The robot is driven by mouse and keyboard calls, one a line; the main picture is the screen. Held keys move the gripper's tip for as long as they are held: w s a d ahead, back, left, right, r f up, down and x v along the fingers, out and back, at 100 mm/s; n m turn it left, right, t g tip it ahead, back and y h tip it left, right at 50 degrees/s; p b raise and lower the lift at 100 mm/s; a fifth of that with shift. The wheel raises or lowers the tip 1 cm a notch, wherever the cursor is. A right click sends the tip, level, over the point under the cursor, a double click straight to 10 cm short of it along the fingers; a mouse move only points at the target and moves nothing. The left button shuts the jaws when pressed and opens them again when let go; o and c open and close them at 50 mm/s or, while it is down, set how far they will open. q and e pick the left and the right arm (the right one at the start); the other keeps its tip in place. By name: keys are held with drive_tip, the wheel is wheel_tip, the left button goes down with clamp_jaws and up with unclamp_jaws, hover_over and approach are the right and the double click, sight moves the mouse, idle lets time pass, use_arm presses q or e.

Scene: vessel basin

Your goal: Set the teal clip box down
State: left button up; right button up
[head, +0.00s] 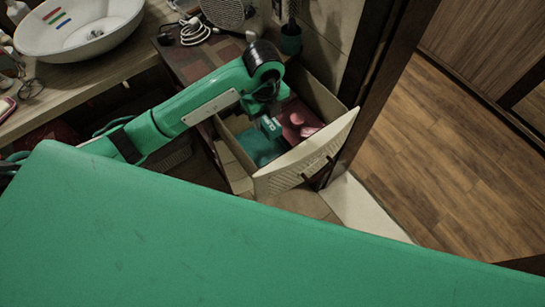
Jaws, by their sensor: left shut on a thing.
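My left gripper (270,127) reaches down into an open drawer (308,158) and is shut on the teal clip box (259,147). The box is a flat teal shape low inside the drawer, on its left side. The gripper partly covers it, and I cannot tell whether its underside touches the drawer bottom. A pink item (298,120) lies in the drawer to the right of the box. My right gripper is not in view.
A white vessel basin (75,28) stands on the wooden counter (100,78) at upper left. A cable (194,32) and a dark green cup (291,38) are behind the drawer. A dark door frame (372,90) rises close to its right. Open wooden floor (450,150) lies beyond.

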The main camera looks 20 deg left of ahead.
use_arm(q)
wheel_tip(320, 180, down, 8)
drive_tip(key=p, duration=0.4)
hover_over(267, 159)
wheel_tip(267, 159, down, 8)
drive_tip(key=shift+f, duration=0.25)
wheel_tip(267, 159, down, 4)
drive_tip(key=shift+r, duration=0.2)
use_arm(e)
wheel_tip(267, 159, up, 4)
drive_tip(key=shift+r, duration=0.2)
use_arm(q)
drive_tip(key=shift+f, duration=0.2)
drive_tip(key=o, duration=1)
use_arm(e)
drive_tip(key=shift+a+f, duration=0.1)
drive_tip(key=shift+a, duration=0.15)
use_arm(q)
drive_tip(key=shift+r, duration=0.1)
